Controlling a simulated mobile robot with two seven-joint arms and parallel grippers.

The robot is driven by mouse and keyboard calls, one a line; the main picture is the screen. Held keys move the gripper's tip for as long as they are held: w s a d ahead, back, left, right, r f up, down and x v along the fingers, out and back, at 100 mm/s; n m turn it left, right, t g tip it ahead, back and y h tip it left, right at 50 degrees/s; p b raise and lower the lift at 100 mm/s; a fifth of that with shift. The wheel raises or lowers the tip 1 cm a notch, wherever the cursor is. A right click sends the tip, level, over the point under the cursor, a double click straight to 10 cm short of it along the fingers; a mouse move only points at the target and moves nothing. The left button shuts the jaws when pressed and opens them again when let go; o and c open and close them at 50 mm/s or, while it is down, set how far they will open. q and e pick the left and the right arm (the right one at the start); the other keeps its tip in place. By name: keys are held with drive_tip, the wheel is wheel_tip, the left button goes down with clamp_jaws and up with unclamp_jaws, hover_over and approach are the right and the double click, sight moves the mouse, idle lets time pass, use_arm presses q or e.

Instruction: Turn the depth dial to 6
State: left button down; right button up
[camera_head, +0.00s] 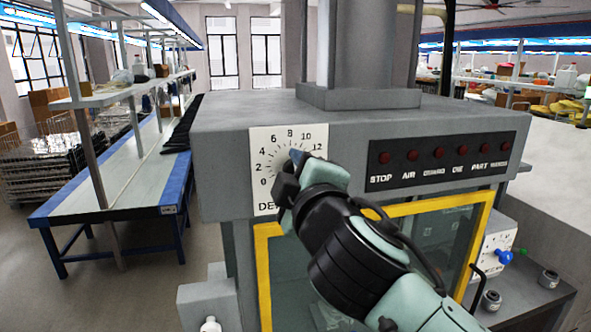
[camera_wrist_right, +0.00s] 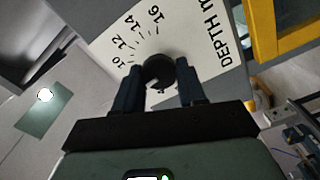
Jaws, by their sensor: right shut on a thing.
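The depth dial's white scale plate (camera_head: 262,140) is on the front of the grey machine. In the head view its numbers 0 to 12 show, and my right gripper (camera_head: 293,168) covers the knob. In the right wrist view the round black knob (camera_wrist_right: 159,69) sits between the two fingers of my right gripper (camera_wrist_right: 158,78), which is shut on it from both sides. Numbers 10 to 16 show on the plate (camera_wrist_right: 185,32) there. I cannot tell which number the knob points at. My left gripper is in neither view.
A black panel (camera_head: 440,158) with several red buttons is right of the dial. A yellow-framed window (camera_head: 262,275) lies below, partly behind my right arm. A long workbench (camera_head: 110,185) stands at the left. A small white box with a blue knob (camera_head: 503,256) is at the lower right.

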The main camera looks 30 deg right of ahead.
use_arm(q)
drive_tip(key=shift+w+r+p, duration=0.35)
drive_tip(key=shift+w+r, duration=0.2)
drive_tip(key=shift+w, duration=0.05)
use_arm(e)
drive_tip(key=shift+n, duration=2.1)
drive_tip(key=o, duration=1)
drive_tip(key=shift+o, duration=0.2)
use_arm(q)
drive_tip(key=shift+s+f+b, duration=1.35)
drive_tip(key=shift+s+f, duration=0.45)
use_arm(e)
drive_tip(key=v, duration=1.3)
drive_tip(key=shift+s, duration=0.25)
drive_tip(key=shift+f, duration=0.1)
